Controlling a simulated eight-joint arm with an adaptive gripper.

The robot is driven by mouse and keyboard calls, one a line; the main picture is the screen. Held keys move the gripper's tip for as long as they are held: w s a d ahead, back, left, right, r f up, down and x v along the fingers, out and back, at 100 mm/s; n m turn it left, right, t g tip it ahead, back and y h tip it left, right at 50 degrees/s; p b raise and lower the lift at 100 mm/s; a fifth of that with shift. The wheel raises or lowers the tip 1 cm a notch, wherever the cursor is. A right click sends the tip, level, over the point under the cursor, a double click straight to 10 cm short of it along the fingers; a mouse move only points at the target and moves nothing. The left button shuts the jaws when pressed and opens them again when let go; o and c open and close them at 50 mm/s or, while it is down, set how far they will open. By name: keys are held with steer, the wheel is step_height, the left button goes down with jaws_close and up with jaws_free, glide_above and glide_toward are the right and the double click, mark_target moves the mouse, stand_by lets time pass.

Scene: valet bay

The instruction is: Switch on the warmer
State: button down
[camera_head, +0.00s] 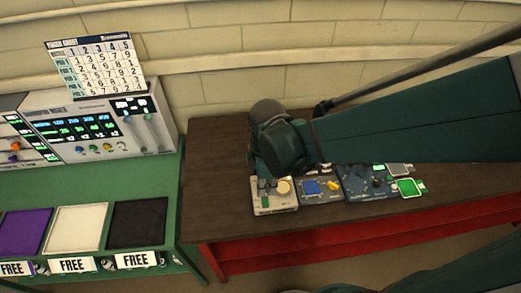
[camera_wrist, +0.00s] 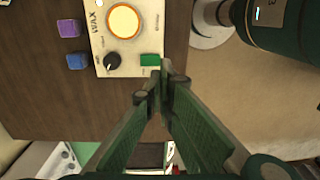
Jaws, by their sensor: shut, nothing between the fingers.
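A cream box marked WAX (camera_wrist: 135,68), which looks like the warmer, fills the top of the wrist view. It has a round orange-yellow disc (camera_wrist: 124,21), a black knob (camera_wrist: 112,61) and a green switch (camera_wrist: 150,60). My gripper (camera_wrist: 161,84) is shut and empty, its tips right by the green switch; I cannot tell whether they touch it. In the head view the cream box (camera_head: 288,207) stands at the front of the dark wooden table, with its green switch (camera_head: 265,201) visible.
Purple (camera_wrist: 69,28) and blue (camera_wrist: 77,61) blocks lie beside the box in the wrist view. In the head view, a blue-topped device (camera_head: 318,198) and a green-lit device (camera_head: 409,187) stand to the right. A green bench (camera_head: 160,190) with a control console (camera_head: 95,130) is left.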

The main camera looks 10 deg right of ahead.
steer(key=shift+s+r, duration=0.2)
steer(key=shift+r, duration=1.2)
steer(key=shift+s+r, duration=0.15)
steer(key=shift+r, duration=1.2)
steer(key=shift+w+d, duration=0.1)
steer(key=shift+d, duration=0.05)
steer(key=d+r+m+t+b, duration=0.3)
steer(key=d+m+t+b, duration=0.4)
steer(key=d+m, duration=0.6)
steer(key=shift+w+d+r+m+t+b, duration=0.3)
steer(key=shift+m+b, duration=0.85)
steer(key=shift+m, duration=1.35)
steer(key=shift+f, duration=0.1)
steer(key=shift+f, duration=0.1)
step_height(320, 180, down, 16)
steer(key=b, duration=1.6)
